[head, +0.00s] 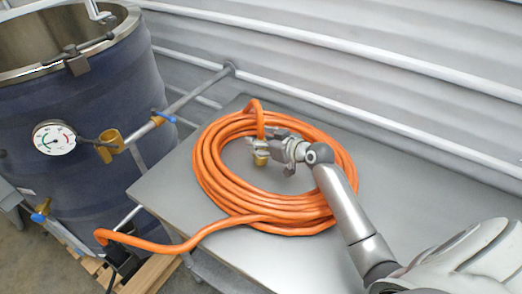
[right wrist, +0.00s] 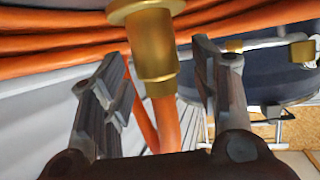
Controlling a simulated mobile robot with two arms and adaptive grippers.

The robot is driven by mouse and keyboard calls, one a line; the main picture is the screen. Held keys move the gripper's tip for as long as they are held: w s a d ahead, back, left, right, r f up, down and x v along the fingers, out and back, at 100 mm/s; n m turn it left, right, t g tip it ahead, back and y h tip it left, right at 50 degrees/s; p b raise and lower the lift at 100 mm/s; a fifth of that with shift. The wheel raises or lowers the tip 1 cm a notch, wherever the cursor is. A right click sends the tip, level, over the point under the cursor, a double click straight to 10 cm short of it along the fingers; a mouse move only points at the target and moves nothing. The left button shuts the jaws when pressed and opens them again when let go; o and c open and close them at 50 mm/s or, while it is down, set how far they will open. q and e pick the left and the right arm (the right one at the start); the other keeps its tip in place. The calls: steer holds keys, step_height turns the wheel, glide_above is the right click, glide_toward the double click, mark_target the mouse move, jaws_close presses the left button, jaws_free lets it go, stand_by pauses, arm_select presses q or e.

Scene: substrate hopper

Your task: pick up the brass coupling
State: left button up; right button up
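The brass coupling (head: 261,159) is on the end of the orange hose (head: 215,180), inside the coil on the grey table. My right gripper (head: 270,148) is at the coupling and partly hides it in the head view. In the right wrist view the coupling (right wrist: 153,45) shows large, with a wide flange and a narrower collar, and orange hose runs from it. My right gripper (right wrist: 156,62) is open there, with one dark finger on each side of the coupling. Gaps show between the coupling and both fingers. My left gripper is not in view.
A dark blue tank (head: 75,120) with a dial gauge (head: 54,138) stands left of the table (head: 400,190). A brass fitting (head: 108,145) and a pipe (head: 195,93) are beside it. A corrugated wall (head: 340,60) with rails runs behind. The table's right side is mostly clear.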

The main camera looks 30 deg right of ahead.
steer(key=c, duration=1.1)
steer(key=shift+r, duration=0.1)
